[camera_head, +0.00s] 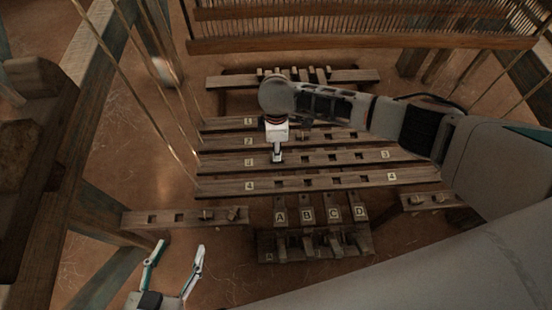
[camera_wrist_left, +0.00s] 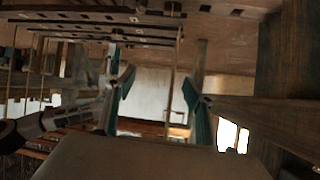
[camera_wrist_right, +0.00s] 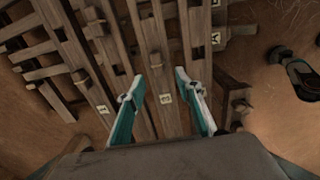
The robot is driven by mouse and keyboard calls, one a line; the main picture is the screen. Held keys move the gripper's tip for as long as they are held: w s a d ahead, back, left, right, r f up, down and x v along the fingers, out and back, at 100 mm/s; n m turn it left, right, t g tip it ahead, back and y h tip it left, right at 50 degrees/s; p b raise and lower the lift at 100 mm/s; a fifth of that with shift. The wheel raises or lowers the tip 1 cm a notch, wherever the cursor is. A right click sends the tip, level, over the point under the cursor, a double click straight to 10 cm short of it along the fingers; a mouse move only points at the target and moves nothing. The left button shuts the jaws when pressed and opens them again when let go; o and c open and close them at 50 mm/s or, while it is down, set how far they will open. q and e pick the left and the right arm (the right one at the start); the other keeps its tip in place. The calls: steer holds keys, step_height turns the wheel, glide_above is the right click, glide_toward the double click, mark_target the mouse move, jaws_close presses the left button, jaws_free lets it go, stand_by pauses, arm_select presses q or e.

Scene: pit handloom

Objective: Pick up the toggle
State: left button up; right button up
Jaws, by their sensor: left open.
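Small wooden pegs that look like toggles (camera_head: 232,214) sit on the short holed rail (camera_head: 165,218) at the left; I cannot tell which one the task means. Similar pegs (camera_head: 416,199) sit on the short rail at the right. My left gripper (camera_head: 180,248) is open and empty, below the left rail in the head view. In its wrist view, its open fingers (camera_wrist_left: 157,78) have no toggle between them. My right gripper (camera_head: 277,158) points down over the numbered slats. Its fingers (camera_wrist_right: 159,75) are apart and hold nothing in the right wrist view.
Long numbered slats (camera_head: 320,181) with square holes fill the middle. A block with tags A to D (camera_head: 265,248) stands in front of them. The loom's reed beam (camera_head: 350,43) crosses the back. Slanting cords (camera_head: 130,40) and a timber frame (camera_head: 45,190) bound the left.

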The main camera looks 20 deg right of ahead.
steer(key=f+b, duration=0.1)
steer(key=f, duration=0.1)
steer(key=f+b, duration=0.1)
steer(key=f, duration=0.2)
steer(key=f+b, duration=0.1)
steer(key=f, duration=0.1)
steer(key=shift+d+f, duration=0.2)
steer(key=shift+d, duration=0.05)
steer(key=shift+w+f+b, duration=0.1)
steer(key=shift+f+b, duration=0.05)
steer(key=shift+b, duration=0.15)
steer(key=shift+w+r, duration=0.2)
arm_select(q)
steer(key=d+r, duration=0.1)
steer(key=w+d+r+n, duration=0.1)
steer(key=d, duration=0.1)
steer(key=shift+w+t+h, duration=0.15)
steer(key=shift+t+h, duration=0.25)
arm_select(e)
jaws_close()
